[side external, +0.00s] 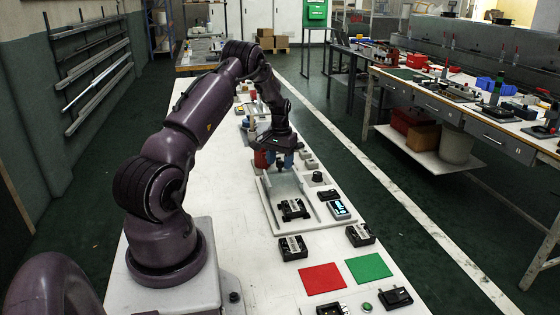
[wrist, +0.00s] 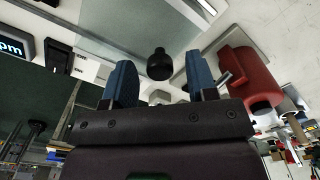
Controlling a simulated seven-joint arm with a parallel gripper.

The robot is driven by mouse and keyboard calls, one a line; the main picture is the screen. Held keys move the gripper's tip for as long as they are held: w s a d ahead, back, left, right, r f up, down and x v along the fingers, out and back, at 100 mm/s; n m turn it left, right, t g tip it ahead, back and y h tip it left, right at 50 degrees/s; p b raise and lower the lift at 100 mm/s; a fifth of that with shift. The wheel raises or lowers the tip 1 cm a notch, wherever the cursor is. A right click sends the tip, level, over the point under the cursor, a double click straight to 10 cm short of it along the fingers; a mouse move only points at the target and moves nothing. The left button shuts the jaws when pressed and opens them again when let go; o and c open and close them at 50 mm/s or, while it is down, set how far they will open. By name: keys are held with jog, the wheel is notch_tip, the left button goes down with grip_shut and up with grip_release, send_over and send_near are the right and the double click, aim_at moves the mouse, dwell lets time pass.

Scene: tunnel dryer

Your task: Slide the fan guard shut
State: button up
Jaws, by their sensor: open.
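My gripper (side external: 278,163) is open over the far part of a pale base plate (side external: 268,208) on the long white table. In the wrist view my two blue fingers (wrist: 160,82) are apart. A black round knob (wrist: 160,64) shows in the gap between them, farther off, and nothing is seen held. A red cylinder (side external: 260,159) stands just left of the fingers in the side view; it also shows right of them in the wrist view (wrist: 243,75). The fan guard cannot be clearly made out in either view, and my gripper covers part of that area.
A black block (side external: 293,209) sits on the plate's near part. A meter with a lit screen (side external: 339,209) and a dark knob (side external: 318,177) are to the right. Red (side external: 322,279) and green (side external: 369,268) squares lie nearer. The table's left part is clear.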

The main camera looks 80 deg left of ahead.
jog(key=shift+f, duration=0.1)
grip_shut()
jog(key=d, duration=1.3)
jog(key=shift+d, duration=0.1)
jog(key=shift+c, duration=0.7)
grip_release()
jog(key=shift+o, duration=0.7)
notch_tip(320, 180, up, 13)
